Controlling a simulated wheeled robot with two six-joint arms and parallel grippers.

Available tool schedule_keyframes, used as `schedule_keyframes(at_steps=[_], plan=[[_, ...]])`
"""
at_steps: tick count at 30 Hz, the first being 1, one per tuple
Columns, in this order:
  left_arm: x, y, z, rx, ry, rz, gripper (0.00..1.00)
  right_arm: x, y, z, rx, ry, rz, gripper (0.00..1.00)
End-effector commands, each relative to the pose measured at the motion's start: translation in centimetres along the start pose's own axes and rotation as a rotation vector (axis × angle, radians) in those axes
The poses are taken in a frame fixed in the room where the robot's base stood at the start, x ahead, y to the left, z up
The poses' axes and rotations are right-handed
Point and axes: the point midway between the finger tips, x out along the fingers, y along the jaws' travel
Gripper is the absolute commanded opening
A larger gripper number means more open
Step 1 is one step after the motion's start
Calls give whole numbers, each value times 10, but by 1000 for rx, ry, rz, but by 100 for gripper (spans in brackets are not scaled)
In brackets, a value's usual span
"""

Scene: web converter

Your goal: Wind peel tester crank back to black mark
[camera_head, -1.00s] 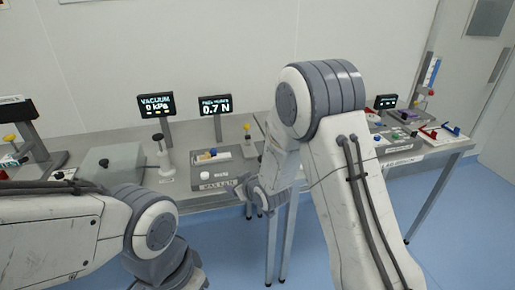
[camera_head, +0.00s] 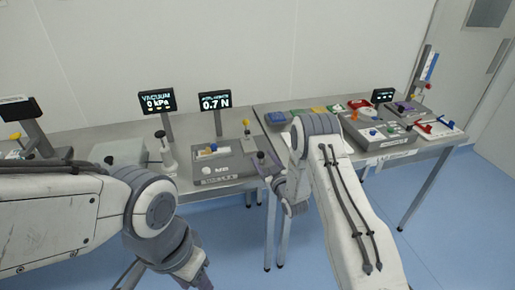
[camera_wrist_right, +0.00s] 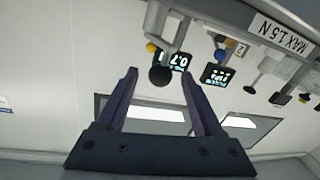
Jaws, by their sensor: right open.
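The peel tester (camera_head: 222,172) is a grey box on the left table, under a display reading 0.7 N (camera_head: 215,101). A black ball knob (camera_head: 261,155), apparently the crank handle, shows at its right end; it also shows in the right wrist view (camera_wrist_right: 160,75). The black mark cannot be made out. My right gripper (camera_head: 291,207) is in front of the table, right of and below the knob. In the wrist view its two fingers (camera_wrist_right: 160,88) are apart and empty, with the knob beyond their tips. My left gripper (camera_head: 200,280) hangs low at the bottom edge, its jaws unclear.
A vacuum display (camera_head: 157,103) and a stand (camera_head: 167,155) are left of the tester. The right table (camera_head: 300,103) holds colored pieces, another grey device (camera_head: 380,135) and a tray (camera_head: 436,130). Blue floor lies in front.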

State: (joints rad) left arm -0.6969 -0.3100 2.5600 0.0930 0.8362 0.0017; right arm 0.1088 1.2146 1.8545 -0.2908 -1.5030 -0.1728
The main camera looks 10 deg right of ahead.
Motion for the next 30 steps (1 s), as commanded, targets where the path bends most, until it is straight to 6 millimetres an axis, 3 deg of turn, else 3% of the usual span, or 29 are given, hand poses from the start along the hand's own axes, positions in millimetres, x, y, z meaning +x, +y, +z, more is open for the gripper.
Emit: schedule_keyframes(at_steps=[3, 10, 23, 28, 30], plan=[[-10, 1, -1, -1, 0, 0, 50, 22, 0, -3, -1, 2, -1, 68], [-16, 1, -1, -1, 0, 0, 50, 49, 0, -1, 0, -1, 0, 68], [-18, 1, -1, -1, 0, 0, 50, 57, 0, 0, 1, -2, 0, 68], [-18, 1, -1, -1, 0, 0, 50, 56, 0, 0, 1, -2, 0, 4], [-18, 1, -1, -1, 0, 0, 50, 56, 0, 0, 1, -2, 0, 0]])
